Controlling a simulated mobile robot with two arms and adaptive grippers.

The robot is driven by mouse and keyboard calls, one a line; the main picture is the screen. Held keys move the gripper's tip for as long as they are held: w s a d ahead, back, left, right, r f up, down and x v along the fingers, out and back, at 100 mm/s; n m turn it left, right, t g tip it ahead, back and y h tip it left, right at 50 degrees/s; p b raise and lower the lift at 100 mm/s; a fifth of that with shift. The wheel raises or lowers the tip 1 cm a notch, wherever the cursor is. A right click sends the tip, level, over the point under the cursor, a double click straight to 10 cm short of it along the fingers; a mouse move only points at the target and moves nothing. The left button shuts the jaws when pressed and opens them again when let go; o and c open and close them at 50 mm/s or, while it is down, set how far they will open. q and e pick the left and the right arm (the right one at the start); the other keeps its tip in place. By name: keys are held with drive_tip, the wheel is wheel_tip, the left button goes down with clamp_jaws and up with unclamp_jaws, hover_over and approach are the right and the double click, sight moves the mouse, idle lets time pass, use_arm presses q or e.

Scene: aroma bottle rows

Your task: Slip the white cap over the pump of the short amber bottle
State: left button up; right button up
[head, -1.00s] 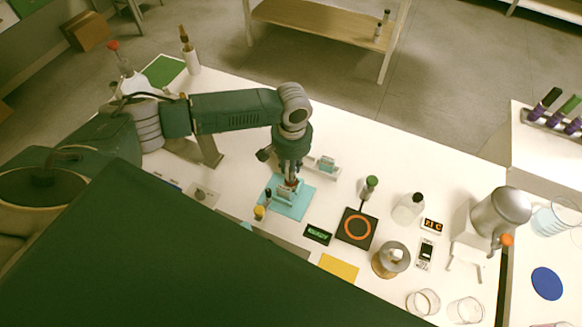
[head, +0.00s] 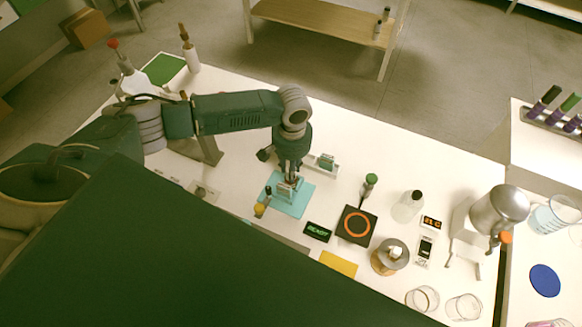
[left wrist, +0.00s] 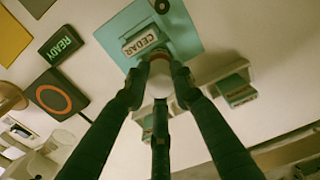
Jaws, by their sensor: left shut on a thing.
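My left gripper (head: 289,177) points down over a light blue mat (head: 303,200). In the left wrist view its fingers (left wrist: 158,78) are shut on a small pale piece (left wrist: 160,80), which looks like the white cap and is mostly hidden by the fingers. A reddish-brown rim (left wrist: 158,55) shows just past the fingertips, perhaps the short amber bottle; its pump is hidden. I cannot tell whether cap and bottle touch. A white block labelled CEDAR (left wrist: 141,42) stands on the mat close to the fingertips. My right gripper is not in view.
A label holder (head: 324,164) lies behind right. A small display (head: 318,232) and a black plate with an orange ring (head: 356,228) are to the right. Glassware stands farther right.

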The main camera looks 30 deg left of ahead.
use_arm(q)
drive_tip(key=shift+p, duration=0.3)
idle(0.4)
drive_tip(key=o, duration=1.2)
drive_tip(key=shift+r+p, duration=0.1)
drive_tip(key=shift+p, duration=0.2)
